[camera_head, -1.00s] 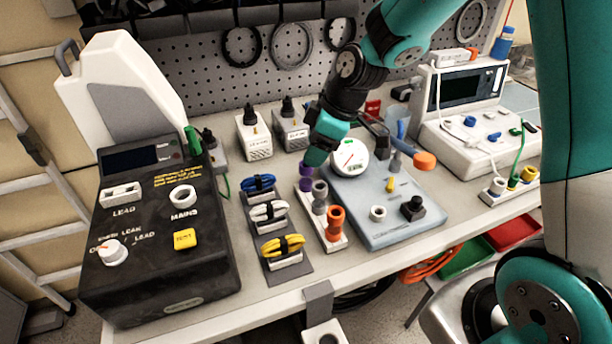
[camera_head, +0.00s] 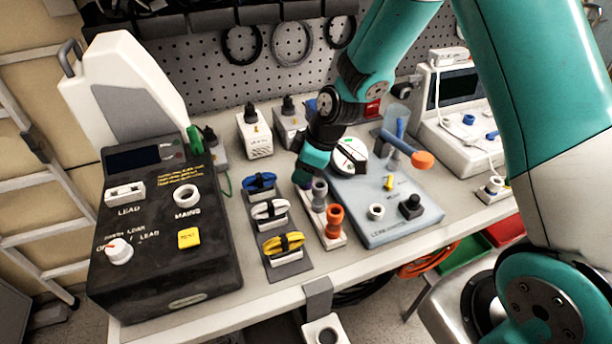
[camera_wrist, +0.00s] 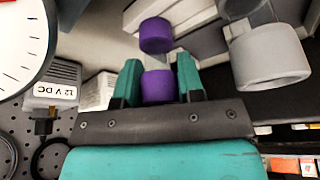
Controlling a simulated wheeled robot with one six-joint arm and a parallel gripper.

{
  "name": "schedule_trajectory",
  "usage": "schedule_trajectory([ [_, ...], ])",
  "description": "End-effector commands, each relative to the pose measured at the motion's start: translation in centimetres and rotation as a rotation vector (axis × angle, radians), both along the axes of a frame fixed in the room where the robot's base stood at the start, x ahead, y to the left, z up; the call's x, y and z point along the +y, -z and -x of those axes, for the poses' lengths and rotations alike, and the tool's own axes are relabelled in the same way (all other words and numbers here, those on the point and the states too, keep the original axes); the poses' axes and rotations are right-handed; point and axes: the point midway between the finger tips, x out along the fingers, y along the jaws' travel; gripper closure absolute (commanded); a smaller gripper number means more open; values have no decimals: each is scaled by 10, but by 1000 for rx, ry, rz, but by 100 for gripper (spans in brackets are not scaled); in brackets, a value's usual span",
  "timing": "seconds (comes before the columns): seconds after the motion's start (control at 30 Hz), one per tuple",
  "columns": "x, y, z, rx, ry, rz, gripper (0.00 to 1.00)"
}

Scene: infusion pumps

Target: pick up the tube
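A white rack (camera_head: 333,241) on the bench holds a grey tube (camera_head: 320,190) and an orange tube (camera_head: 335,219). My gripper (camera_head: 303,178) is at the far end of this rack. In the wrist view, a purple tube (camera_wrist: 157,88) with a clear middle fills the gap between the two teal fingers of my gripper (camera_wrist: 158,85). The fingers look shut on its near purple end. Its other purple end (camera_wrist: 156,36) shows beyond the fingers. In the head view my gripper hides most of the purple tube. The grey tube (camera_wrist: 270,57) stands close beside it in the wrist view.
A blue-grey device (camera_head: 380,222) with a round dial (camera_head: 350,154) stands just right of the rack. Cable holders with blue, white and yellow cables (camera_head: 282,243) lie to the left. A black tester (camera_head: 170,250) stands further left. Small white adapters (camera_head: 253,137) stand behind.

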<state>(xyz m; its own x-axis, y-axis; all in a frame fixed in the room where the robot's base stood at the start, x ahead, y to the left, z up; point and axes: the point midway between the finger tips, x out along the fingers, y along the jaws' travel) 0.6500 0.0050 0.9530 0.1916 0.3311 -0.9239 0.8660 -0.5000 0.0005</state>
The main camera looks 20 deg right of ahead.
Motion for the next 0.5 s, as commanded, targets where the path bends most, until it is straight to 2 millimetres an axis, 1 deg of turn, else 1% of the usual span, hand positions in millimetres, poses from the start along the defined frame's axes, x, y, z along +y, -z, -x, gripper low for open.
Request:
schedule_trajectory([
  [0.03,0,0,0,0,0,0,76],
  [0.1,0,0,0,0,0,0,91],
  [0.5,0,-2,0,0,0,-1,92],
])
